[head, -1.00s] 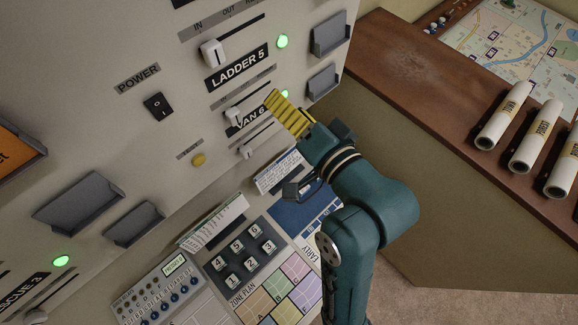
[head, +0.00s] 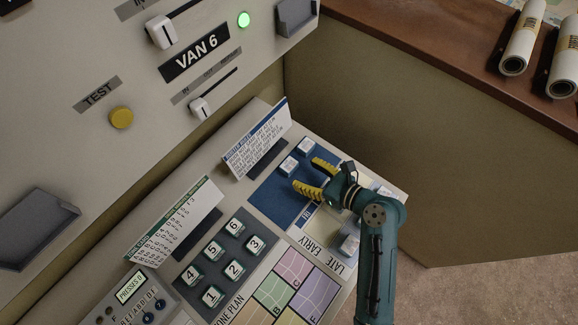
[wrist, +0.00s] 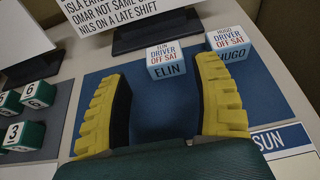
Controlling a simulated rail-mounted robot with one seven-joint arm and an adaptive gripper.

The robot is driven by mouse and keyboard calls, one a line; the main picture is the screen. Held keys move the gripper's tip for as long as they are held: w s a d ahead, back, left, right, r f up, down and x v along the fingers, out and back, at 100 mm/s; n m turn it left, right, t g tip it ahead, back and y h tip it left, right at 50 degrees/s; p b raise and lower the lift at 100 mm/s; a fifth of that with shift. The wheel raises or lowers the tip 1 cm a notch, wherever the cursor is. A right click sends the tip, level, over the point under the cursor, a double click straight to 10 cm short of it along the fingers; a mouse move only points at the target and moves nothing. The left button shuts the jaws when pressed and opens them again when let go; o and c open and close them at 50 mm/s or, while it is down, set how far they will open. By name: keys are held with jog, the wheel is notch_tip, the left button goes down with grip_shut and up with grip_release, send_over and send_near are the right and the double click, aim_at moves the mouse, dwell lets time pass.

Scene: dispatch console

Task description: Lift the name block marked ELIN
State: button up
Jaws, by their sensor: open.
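The ELIN block (wrist: 166,68) is a small white cube with a blue name band, printed DRIVER and OFF SAT. It stands on a blue mat (wrist: 160,123) in the wrist view, ahead of my gripper and between the lines of its fingers. In the head view it appears to be the cube (head: 288,166) nearer the card. My gripper (head: 306,172) is open and empty over the mat, its yellow ribbed fingers spread and pointing at the blocks. The HUGO block (wrist: 231,50) stands just right of ELIN, close beyond the right fingertip; it also shows in the head view (head: 306,146).
A propped rules card (head: 258,139) stands behind and left of the blocks. Green numbered blocks (head: 235,226) sit on a grey pad to the left. Another white block (head: 349,243) lies near my arm by the EARLY and LATE labels. The upright console panel rises behind.

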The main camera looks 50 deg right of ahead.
aim_at(292, 166)
jog(key=x, duration=0.2)
jog(key=b+x, duration=0.1)
jog(key=x, duration=0.1)
jog(key=b+x, duration=0.1)
jog(key=x, duration=0.1)
jog(key=shift+w+d+f, duration=0.15)
jog(key=shift+f, duration=0.25)
jog(key=c, duration=0.9)
